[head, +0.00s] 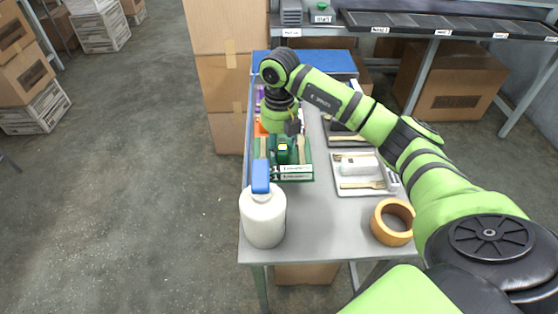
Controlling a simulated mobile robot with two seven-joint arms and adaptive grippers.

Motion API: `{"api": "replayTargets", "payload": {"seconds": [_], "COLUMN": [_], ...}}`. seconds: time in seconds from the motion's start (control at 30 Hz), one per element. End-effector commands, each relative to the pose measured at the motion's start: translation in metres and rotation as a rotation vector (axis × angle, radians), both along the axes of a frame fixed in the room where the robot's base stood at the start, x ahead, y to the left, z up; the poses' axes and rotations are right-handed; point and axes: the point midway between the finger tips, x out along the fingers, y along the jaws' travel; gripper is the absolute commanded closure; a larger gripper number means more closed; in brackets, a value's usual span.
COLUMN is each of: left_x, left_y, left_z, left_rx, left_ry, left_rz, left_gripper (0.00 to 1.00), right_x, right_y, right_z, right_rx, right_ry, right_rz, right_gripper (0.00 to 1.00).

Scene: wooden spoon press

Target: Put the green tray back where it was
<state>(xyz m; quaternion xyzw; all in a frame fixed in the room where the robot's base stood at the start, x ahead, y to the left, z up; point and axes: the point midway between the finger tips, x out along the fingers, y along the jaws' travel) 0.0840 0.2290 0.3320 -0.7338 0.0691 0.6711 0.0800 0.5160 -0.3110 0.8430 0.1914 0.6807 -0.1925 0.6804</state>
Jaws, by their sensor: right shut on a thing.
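The green tray (304,178) is at the left side of the grey table, behind the white bottle. It has pale labels on its front and wooden utensils in it. My right gripper (291,138) comes down over the tray from above and is shut on it. The gripper and wrist hide the tray's middle and back, so the exact grip point is unclear. I cannot tell whether the tray touches the table. My left gripper is not in view.
A white bottle with a blue cap (263,218) stands close in front of the tray. A white tray (390,188) with wooden utensils lies to the right, a dark tray (340,142) behind it. The front middle table is clear.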

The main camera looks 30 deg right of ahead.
Motion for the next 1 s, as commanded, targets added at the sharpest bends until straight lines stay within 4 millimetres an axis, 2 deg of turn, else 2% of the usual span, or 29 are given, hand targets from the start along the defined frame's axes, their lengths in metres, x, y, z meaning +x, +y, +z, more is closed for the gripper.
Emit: {"api": "replayTargets", "payload": {"seconds": [0.1,0.27,0.5,0.87,0.9,0.93,1.0], "left_x": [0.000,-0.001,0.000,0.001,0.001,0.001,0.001], "left_y": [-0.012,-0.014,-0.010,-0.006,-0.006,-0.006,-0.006], "left_z": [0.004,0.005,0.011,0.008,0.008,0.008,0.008], "left_rx": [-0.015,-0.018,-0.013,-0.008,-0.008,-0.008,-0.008], "left_ry": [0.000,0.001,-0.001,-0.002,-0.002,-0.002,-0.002], "left_rz": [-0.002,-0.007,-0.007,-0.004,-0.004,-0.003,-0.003], "left_gripper": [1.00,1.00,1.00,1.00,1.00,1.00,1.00], "right_x": [-0.010,-0.013,-0.013,-0.012,-0.012,-0.012,-0.012], "right_y": [0.008,0.011,0.011,0.011,0.011,0.011,0.011], "right_z": [-0.006,-0.014,-0.046,-0.053,-0.053,-0.053,-0.052], "right_rx": [0.000,0.002,0.001,0.000,0.000,0.000,-0.001], "right_ry": [-0.001,-0.001,0.001,-0.002,-0.001,-0.001,-0.001], "right_rz": [0.001,-0.001,-0.001,0.000,0.000,0.000,0.000], "right_gripper": [1.00,1.00,1.00,1.00,0.50,0.38,0.34]}}
